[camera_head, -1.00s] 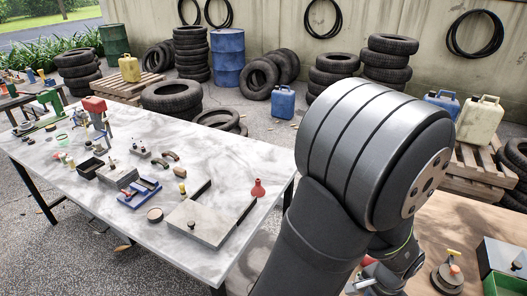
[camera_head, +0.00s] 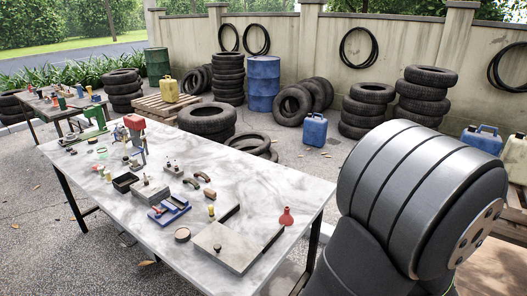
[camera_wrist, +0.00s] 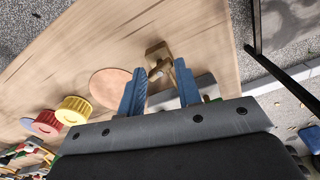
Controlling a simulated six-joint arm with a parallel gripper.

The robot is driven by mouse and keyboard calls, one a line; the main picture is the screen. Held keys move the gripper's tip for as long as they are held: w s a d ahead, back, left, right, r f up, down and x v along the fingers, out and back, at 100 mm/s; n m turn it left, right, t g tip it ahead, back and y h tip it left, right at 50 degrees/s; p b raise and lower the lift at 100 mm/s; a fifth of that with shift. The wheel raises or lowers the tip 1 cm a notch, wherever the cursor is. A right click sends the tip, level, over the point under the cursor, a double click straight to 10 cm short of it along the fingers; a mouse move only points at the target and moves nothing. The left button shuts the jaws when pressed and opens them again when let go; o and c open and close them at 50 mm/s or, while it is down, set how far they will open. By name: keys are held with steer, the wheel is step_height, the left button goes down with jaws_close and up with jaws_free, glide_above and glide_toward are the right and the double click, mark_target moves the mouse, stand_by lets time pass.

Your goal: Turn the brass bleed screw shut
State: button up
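In the wrist view, a brass-coloured fitting (camera_wrist: 158,52) stands on a wooden bench top (camera_wrist: 95,62), just beyond my fingertips. It has a small pale rounded end on it; I cannot tell for certain that this is the bleed screw. My gripper (camera_wrist: 160,82) has its two blue fingers spread apart, with a clear gap between them. The fitting lies ahead of that gap, and I cannot tell whether either finger touches it. In the head view my gripper is out of frame and the fitting is not seen.
A yellow knob (camera_wrist: 74,109) and a red one (camera_wrist: 44,124) are left of my gripper in the wrist view. A round tan disc (camera_wrist: 110,86) lies near the left finger. A marble table (camera_head: 110,208) with tools stands left in the head view.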

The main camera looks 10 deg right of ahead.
steer(key=o, duration=0.4)
steer(key=shift+o, duration=0.2)
steer(key=shift+d+r, duration=0.15)
steer(key=shift+r, duration=0.25)
step_height(320, 180, up, 16)
steer(key=n, duration=0.5)
steer(key=shift+n, duration=0.3)
step_height(320, 180, down, 17)
steer(key=shift+r, duration=0.1)
